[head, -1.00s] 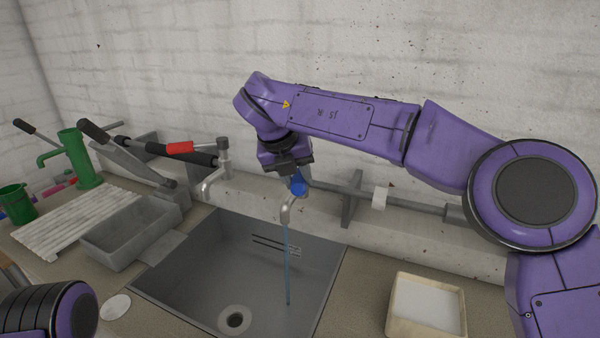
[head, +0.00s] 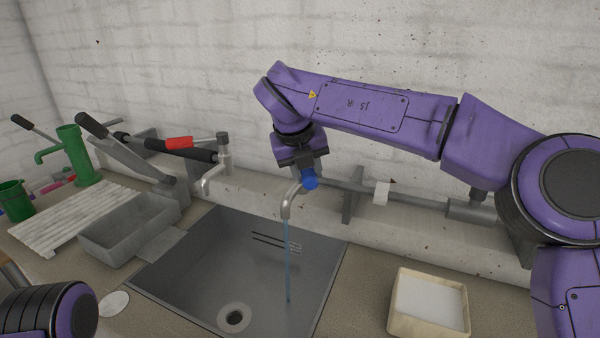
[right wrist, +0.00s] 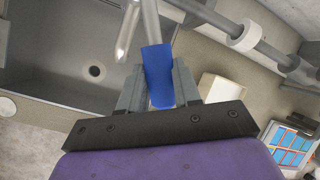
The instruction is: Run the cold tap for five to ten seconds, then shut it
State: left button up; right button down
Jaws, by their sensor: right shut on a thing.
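The cold tap (head: 287,207) has a blue handle (head: 310,180) and stands at the back edge of the grey sink (head: 225,262). A thin stream of water (head: 288,260) runs from its spout into the basin. My right gripper (head: 305,168) is at the tap, and in the right wrist view its fingers (right wrist: 158,88) are shut on the blue handle (right wrist: 158,75), one on each side. The tap with the red lever (head: 214,178) stands to the left; no water shows from it. My left gripper is out of view; only part of my left arm shows at lower left.
A green hand pump (head: 76,155), a green bucket (head: 15,200), a ribbed white board (head: 75,215) and a grey trough (head: 128,228) stand at left. A tray with white contents (head: 393,318) sits right of the sink. A pipe (head: 425,200) runs along the wall.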

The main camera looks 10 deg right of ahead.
jog(key=d+n+y, duration=0.1)
jog(key=d+n, duration=0.1)
jog(key=d+n+y+p, duration=0.1)
jog(key=d+n, duration=0.1)
jog(key=shift+w+d+n+t, duration=0.2)
jog(key=shift+d+n+t, duration=0.1)
jog(key=shift+t, duration=0.1)
jog(key=c, duration=0.7)
grip_release()
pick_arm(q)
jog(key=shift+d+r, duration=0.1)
pick_arm(e)
jog(key=shift+d, duration=0.2)
